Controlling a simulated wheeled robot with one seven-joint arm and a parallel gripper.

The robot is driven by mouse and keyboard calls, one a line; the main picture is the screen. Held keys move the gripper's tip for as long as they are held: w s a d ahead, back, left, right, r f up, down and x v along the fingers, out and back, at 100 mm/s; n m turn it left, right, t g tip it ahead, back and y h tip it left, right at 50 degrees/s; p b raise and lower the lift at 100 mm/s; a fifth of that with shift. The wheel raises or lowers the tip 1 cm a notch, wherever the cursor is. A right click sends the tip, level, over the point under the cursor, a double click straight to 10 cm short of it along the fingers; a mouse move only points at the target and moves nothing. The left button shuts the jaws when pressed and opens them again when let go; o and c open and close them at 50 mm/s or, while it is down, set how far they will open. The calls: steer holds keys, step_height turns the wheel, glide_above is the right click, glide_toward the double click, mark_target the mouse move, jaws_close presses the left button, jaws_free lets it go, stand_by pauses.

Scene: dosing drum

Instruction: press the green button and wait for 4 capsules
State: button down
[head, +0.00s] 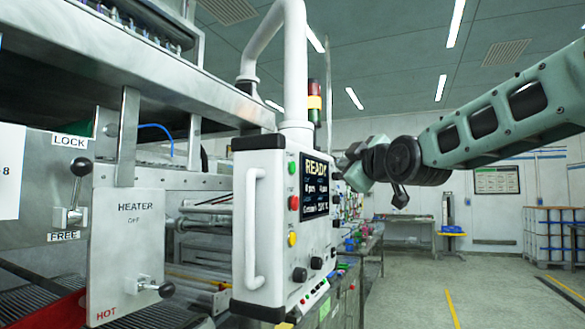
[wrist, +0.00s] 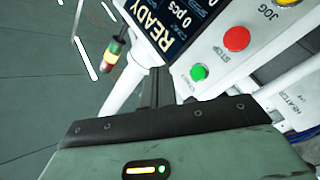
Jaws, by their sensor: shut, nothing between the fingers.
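The white control panel (head: 265,220) carries a green button (head: 291,167) at the top of a column, above a red one and a yellow one. Its screen (head: 316,188) reads READY; the count in the wrist view (wrist: 178,28) reads 0 pcs. The green button shows unobstructed in the wrist view (wrist: 198,72), below the red STOP button (wrist: 236,38). My gripper (head: 345,162) is at the right edge of the panel, apart from the green button. Its dark fingers show closed and empty in the wrist view (wrist: 156,84), left of the green button. No capsules are discernible.
A white handle (head: 252,228) stands out left of the buttons. A HEATER plate (head: 130,240) and a LOCK/FREE lever (head: 72,205) are further left. A signal tower (head: 314,102) rises behind the panel. The floor at right is open, with drums (head: 552,235) further back.

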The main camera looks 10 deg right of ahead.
mark_target(292, 167)
steer(key=shift+a, duration=0.1)
steer(key=w+a+p, duration=0.5)
steer(key=a+p, duration=0.1)
steer(key=a, duration=0.1)
steer(key=shift+p, duration=0.3)
steer(key=shift+w+a, duration=0.1)
steer(key=shift+w, duration=0.05)
stand_by(1.9)
steer(key=shift+w+a, duration=0.2)
steer(key=shift+a, duration=0.05)
